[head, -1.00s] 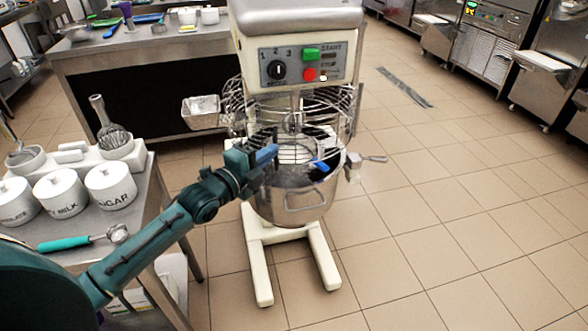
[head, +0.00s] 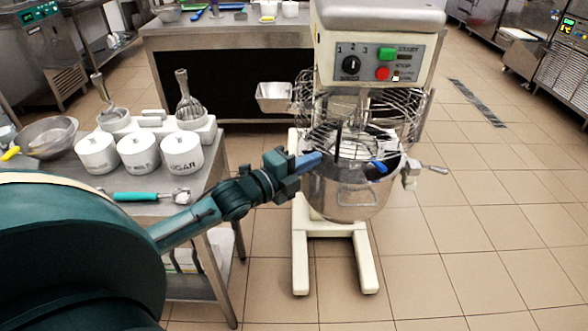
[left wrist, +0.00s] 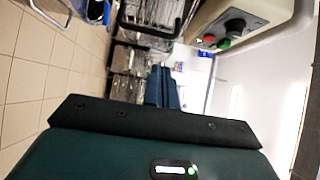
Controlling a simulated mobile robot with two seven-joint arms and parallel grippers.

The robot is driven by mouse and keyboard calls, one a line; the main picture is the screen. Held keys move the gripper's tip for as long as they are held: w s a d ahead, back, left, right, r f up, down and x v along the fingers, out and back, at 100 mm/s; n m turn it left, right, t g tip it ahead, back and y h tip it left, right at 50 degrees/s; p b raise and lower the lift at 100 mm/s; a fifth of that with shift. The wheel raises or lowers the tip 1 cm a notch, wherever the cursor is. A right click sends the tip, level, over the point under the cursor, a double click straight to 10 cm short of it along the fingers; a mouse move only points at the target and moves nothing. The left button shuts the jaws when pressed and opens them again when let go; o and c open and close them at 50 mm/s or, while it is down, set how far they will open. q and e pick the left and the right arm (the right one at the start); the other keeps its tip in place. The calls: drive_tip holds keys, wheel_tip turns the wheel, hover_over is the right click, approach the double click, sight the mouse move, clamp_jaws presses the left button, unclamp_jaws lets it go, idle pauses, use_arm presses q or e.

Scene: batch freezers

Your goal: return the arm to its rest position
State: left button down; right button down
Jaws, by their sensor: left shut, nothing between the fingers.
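My left arm reaches in from the left in the head view. Its gripper (head: 308,162) has blue fingers and is shut and empty. It appears in front of the left side of the mixer's wire guard and bowl; whether it touches them I cannot tell. In the left wrist view the blue fingers (left wrist: 162,88) are together with nothing between them. The mixer (head: 380,18) is cream-coloured with a steel bowl (head: 345,195). A blue item (head: 378,166) shows at the bowl's top; what it is I cannot tell. My right gripper is not in view.
A steel table (head: 215,170) at left holds white canisters (head: 140,154), whisks and a teal-handled scoop (head: 150,196). My arm passes above its right edge. Another steel counter (head: 230,30) stands behind. The tiled floor (head: 480,230) at right is clear.

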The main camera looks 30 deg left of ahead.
use_arm(q)
drive_tip(key=v, duration=0.4)
drive_tip(key=shift+w+a+r, duration=0.1)
drive_tip(key=shift+w+a, duration=0.05)
drive_tip(key=shift+a, duration=0.15)
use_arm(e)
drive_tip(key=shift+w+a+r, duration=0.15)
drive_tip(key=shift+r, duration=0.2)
